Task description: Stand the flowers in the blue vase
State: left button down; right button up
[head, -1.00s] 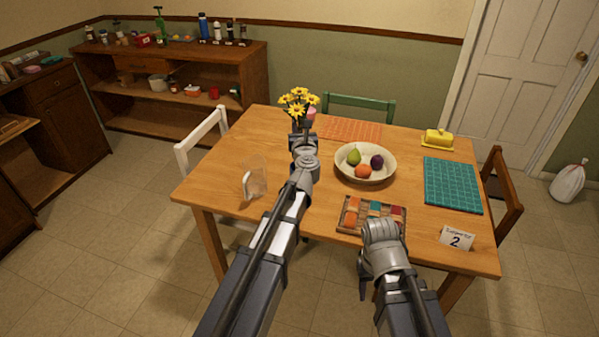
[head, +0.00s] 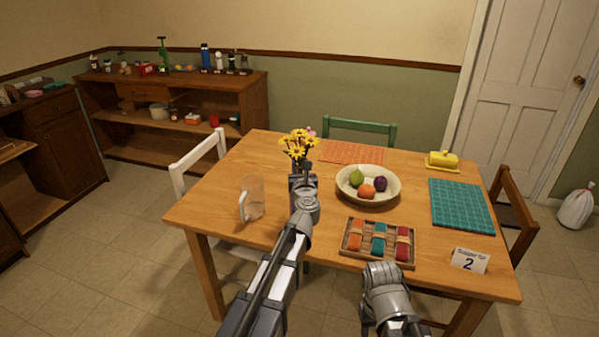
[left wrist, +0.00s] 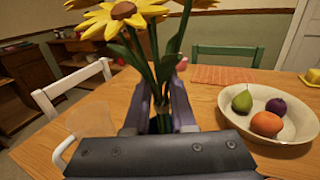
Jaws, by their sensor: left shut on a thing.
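My left gripper (head: 301,178) is shut on the stems of the yellow flowers (head: 298,147), over the table's left half. The flowers stand roughly upright. In the left wrist view, the yellow blooms (left wrist: 122,14) fill the top left and the green stems run down between the fingers. A small pink thing (head: 311,132) shows just behind the blooms; most of it is hidden. I cannot make out a blue vase in either view. The end of my right arm shows at the table's front edge; its fingers are hidden.
On the wooden table (head: 215,200) are a clear glass mug (head: 252,197), a fruit bowl (head: 345,193), an orange mat (head: 350,152), a teal mat (head: 460,204), a yellow butter dish (head: 442,160), a divided tray (head: 378,262) and a number card (head: 470,260). Chairs stand around it.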

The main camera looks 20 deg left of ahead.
pick_arm(q)
jog(key=shift+r, duration=0.1)
jog(key=shift+f, duration=0.2)
jog(key=c, duration=0.8)
grip_release()
jog(key=shift+o, duration=0.2)
jog(key=shift+r, duration=0.15)
jog(key=v, duration=1.2)
